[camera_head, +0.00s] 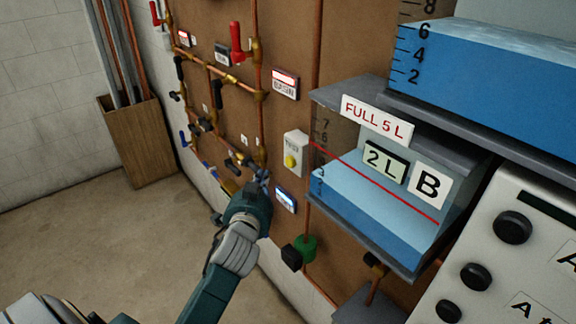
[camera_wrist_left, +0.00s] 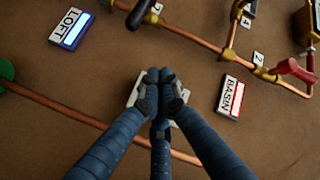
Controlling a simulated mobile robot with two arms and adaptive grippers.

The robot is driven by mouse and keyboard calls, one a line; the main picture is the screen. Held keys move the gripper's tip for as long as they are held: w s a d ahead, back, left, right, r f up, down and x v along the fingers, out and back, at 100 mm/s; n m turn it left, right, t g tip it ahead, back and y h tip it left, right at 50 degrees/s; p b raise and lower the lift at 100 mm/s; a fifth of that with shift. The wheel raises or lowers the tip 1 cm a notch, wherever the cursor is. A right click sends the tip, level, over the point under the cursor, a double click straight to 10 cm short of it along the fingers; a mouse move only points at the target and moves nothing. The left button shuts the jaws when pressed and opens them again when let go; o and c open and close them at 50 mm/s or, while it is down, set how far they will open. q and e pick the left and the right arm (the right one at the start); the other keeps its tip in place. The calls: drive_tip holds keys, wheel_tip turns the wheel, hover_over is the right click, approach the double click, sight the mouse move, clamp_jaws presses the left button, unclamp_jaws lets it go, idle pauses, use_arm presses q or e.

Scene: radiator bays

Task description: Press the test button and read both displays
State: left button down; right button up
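The white test box (camera_head: 297,148) with a yellow button (camera_head: 290,161) is on the brown board. My left gripper (camera_head: 263,178) is below and left of it in the head view. In the left wrist view the gripper (camera_wrist_left: 160,80) has its fingertips together with nothing seen between them. They cover most of a white box (camera_wrist_left: 134,90), and the button is hidden there. The LOFT display (camera_wrist_left: 70,27) is blue and white; it also shows in the head view (camera_head: 286,199). The BASIN display (camera_wrist_left: 231,97) is red and white.
Tank B (camera_head: 360,205) juts out right of the test box, with a "2 L" display (camera_head: 385,163) and a "FULL 5 L" sign (camera_head: 376,120). Copper pipes with valves cross the board. A red-handled valve (camera_head: 236,40) is above.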

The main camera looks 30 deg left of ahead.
sight(291, 162)
use_arm(q)
drive_tip(key=w, duration=0.1)
drive_tip(key=w+d, duration=0.1)
drive_tip(key=w, duration=0.1)
drive_tip(key=w+d, duration=0.1)
drive_tip(key=shift+w+b, duration=0.3)
drive_tip(key=shift+w, duration=0.05)
use_arm(e)
drive_tip(key=shift+d+f, duration=0.45)
drive_tip(key=shift+f, duration=0.05)
drive_tip(key=shift+a, duration=0.2)
use_arm(q)
drive_tip(key=shift+w, duration=0.1)
idle(0.4)
drive_tip(key=shift+w+d, duration=0.15)
drive_tip(key=shift+w, duration=0.15)
use_arm(e)
drive_tip(key=shift+r, duration=0.1)
drive_tip(key=shift+d, duration=0.15)
